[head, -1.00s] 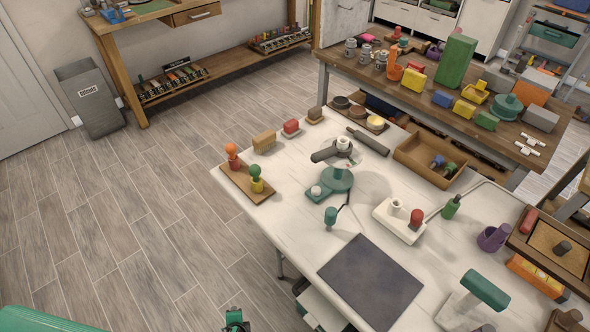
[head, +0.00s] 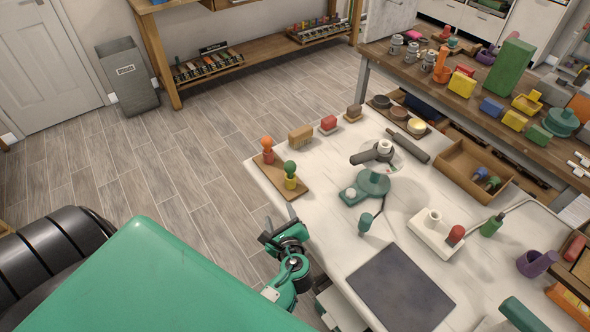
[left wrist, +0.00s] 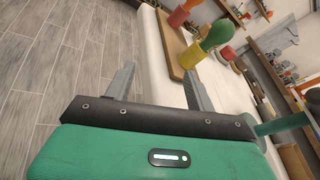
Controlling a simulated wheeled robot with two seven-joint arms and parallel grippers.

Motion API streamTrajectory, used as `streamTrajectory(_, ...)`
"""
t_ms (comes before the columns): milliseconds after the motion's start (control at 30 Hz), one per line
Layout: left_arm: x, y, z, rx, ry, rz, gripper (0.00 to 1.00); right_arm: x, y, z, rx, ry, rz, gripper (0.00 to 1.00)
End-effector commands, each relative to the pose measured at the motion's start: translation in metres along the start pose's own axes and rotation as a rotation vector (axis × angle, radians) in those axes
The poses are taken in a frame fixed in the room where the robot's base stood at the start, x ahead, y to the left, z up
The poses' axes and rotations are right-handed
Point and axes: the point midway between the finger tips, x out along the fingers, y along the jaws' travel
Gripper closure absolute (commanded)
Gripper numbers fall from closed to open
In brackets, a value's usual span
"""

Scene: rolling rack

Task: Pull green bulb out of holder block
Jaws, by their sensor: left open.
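The green bulb (head: 290,167) sits upright in a yellow holder (head: 290,183) on a wooden board (head: 268,183) at the white table's left corner. An orange bulb (head: 267,143) stands in another holder on the same board. My left gripper (head: 279,217) is open and empty, beside the table's left edge, in front of the board and apart from the bulb. In the left wrist view, the gripper (left wrist: 157,84) has its fingers spread, and the green bulb (left wrist: 217,35) is beyond the right finger, up and to the right. My right gripper is not in view.
A dark mat (head: 402,288) lies in front. Grey bin (head: 127,80) stands on open floor.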

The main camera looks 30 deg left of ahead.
Motion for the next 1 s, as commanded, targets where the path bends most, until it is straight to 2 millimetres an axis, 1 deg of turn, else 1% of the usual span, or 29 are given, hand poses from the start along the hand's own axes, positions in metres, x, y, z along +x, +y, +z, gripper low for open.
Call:
streamTrajectory(233, -0.001, -0.03, 0.01, 0.261, -0.112, -0.078, 0.44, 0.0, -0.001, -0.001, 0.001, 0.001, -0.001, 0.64)
streamTrajectory(400, -0.004, -0.051, 0.015, 0.439, -0.19, -0.12, 0.44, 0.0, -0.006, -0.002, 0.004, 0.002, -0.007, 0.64)
streamTrajectory(467, -0.004, -0.055, 0.016, 0.475, -0.207, -0.128, 0.44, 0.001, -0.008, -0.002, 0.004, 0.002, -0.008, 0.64)
streamTrajectory(533, 0.0, -0.058, 0.018, 0.494, -0.217, -0.133, 0.44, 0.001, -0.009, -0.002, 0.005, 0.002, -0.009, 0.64)
streamTrajectory(633, 0.015, -0.061, 0.02, 0.498, -0.22, -0.133, 0.44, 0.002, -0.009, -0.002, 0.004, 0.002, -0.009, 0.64)
streamTrajectory(800, 0.049, -0.067, 0.026, 0.496, -0.219, -0.133, 0.44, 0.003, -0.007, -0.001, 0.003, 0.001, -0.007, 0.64)
streamTrajectory(900, 0.065, -0.07, 0.029, 0.495, -0.218, -0.132, 0.44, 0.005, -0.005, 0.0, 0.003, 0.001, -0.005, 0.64)
streamTrajectory(1000, 0.074, -0.072, 0.03, 0.496, -0.217, -0.133, 0.44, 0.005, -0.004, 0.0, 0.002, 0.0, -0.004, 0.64)
